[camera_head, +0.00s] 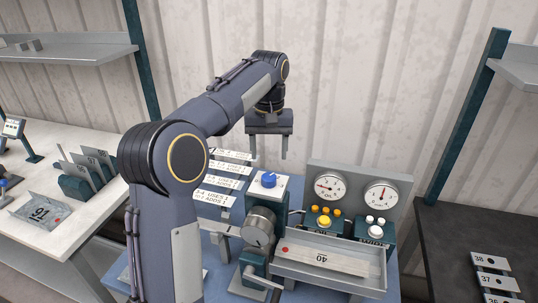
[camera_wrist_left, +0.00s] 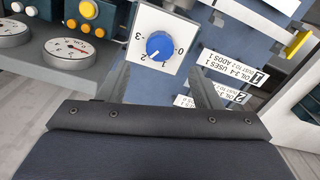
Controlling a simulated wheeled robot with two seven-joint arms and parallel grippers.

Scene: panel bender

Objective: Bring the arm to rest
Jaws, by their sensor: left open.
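My left arm comes in from the lower left of the head view and arches over the panel bender. My left gripper (camera_head: 268,146) points down with its two fingers apart and nothing between them. It hangs above and behind a blue dial knob (camera_head: 268,180) on a white scale plate, apart from it. In the left wrist view the blue knob (camera_wrist_left: 159,45) shows beyond the gripper, between its spread fingers (camera_wrist_left: 162,85). My right gripper is in neither view.
Two gauges (camera_head: 325,187) with yellow and white buttons stand right of the dial. A grey tray (camera_head: 330,270) marked 40 lies in front. White label cards (camera_head: 222,170) are left of the dial. A white table (camera_head: 90,205) stands left, a dark table (camera_head: 470,235) right.

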